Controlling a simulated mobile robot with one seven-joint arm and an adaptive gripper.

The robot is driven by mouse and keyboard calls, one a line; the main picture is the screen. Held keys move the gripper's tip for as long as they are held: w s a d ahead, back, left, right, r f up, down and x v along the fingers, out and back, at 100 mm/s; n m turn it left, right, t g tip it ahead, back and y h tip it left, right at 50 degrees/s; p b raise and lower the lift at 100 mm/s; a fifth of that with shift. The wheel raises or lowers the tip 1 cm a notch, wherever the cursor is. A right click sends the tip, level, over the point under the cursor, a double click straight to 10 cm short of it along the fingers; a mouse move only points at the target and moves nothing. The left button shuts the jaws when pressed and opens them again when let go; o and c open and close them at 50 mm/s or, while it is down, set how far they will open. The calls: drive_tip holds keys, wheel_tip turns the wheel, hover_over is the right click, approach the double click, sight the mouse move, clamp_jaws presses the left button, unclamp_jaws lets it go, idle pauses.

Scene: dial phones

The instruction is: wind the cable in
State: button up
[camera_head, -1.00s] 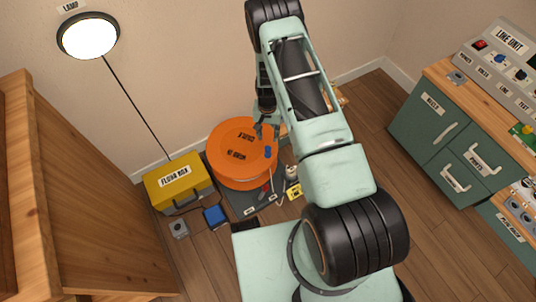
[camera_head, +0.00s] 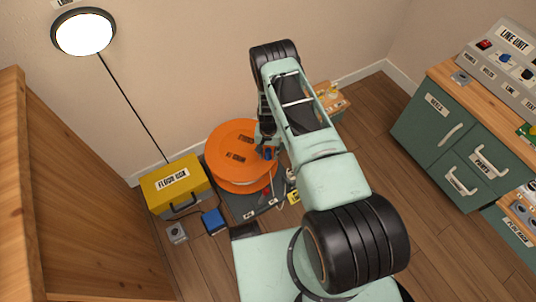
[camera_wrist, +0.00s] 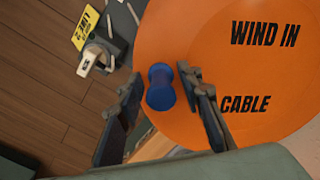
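The orange cable drum (camera_head: 225,143) stands on a dark base at the wall; its face, marked WIND IN and CABLE, also shows in the wrist view (camera_wrist: 235,75). A blue crank knob (camera_wrist: 160,87) stands out near the drum's rim. My gripper (camera_wrist: 162,82) is open, with one finger on each side of the knob and visible gaps between. In the head view my gripper (camera_head: 267,146) is partly hidden by my arm at the drum's right side. How much cable is on the drum I cannot tell.
A yellow floor box (camera_head: 175,184) stands left of the drum, with a blue block (camera_head: 214,220) and a grey socket box (camera_head: 176,232) before it. A yellow tag (camera_wrist: 86,27) lies beside the drum. A green cabinet (camera_head: 455,125) stands at right, a wooden one (camera_head: 85,205) at left.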

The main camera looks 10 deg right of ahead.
clamp_jaws()
drive_tip(key=shift+w+d, duration=0.15)
drive_tip(key=shift+d, duration=0.05)
idle(0.5)
